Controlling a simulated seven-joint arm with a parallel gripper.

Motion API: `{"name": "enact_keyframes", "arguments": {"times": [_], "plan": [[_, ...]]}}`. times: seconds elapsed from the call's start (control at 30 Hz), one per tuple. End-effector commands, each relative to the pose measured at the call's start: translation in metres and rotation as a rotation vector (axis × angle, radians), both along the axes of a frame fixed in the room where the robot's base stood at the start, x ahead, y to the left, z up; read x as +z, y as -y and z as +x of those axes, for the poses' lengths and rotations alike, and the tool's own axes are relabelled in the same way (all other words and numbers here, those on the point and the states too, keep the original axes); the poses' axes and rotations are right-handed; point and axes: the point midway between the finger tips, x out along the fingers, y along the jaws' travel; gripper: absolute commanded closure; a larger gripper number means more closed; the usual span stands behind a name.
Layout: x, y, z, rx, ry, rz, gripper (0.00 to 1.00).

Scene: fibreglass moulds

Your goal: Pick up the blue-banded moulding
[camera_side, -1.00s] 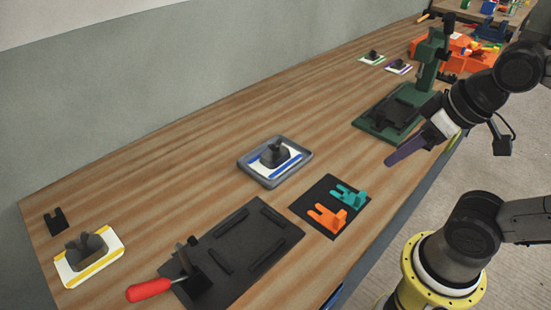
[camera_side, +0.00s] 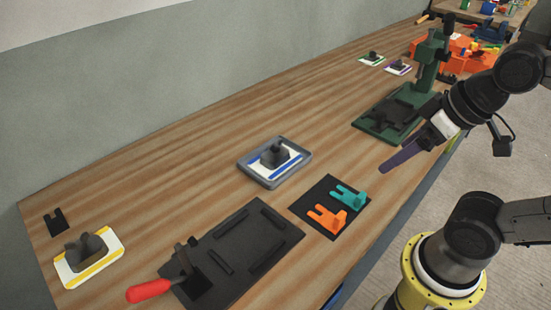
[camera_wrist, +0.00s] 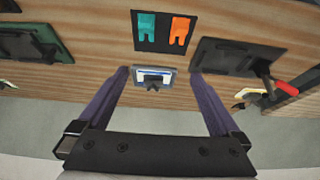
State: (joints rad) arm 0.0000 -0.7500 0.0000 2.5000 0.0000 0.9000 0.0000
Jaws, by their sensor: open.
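The blue-banded moulding (camera_side: 262,166) is a white plate with blue bands and a dark grey raised block on top. It lies in a grey tray (camera_side: 246,176) at the middle of the bench. In the wrist view the moulding (camera_wrist: 152,74) shows small, beyond and between my fingertips. My gripper (camera_side: 382,170) has long purple fingers and hangs over the bench's front side, right of the tray and apart from it. In the wrist view my gripper (camera_wrist: 159,72) is open, with nothing between its fingers.
A black mat (camera_side: 308,207) with orange and teal forked pieces lies between tray and front edge. A black fixture plate with a red-handled clamp (camera_side: 150,290) and a yellow-banded moulding (camera_side: 108,262) are at left. A green press (camera_side: 430,75) stands at right.

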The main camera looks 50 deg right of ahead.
Motion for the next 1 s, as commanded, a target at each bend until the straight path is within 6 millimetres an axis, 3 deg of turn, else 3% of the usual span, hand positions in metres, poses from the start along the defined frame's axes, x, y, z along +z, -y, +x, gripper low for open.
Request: {"name": "enact_keyframes", "arguments": {"times": [0.23, 0.37, 0.53, 0.67, 0.8, 1.0], "plan": [[0.000, 0.000, 0.000, -0.011, 0.000, 0.006, 0.00], [-0.001, 0.000, -0.002, -0.112, -0.008, 0.061, 0.00], [0.031, -0.004, 0.014, -0.411, 0.016, 0.246, 0.00], [0.059, -0.007, 0.047, -0.689, -0.013, 0.406, 0.00], [0.081, -0.007, 0.099, -1.004, -0.076, 0.558, 0.00], [0.082, -0.003, 0.179, -1.400, -0.175, 0.696, 0.00]]}}
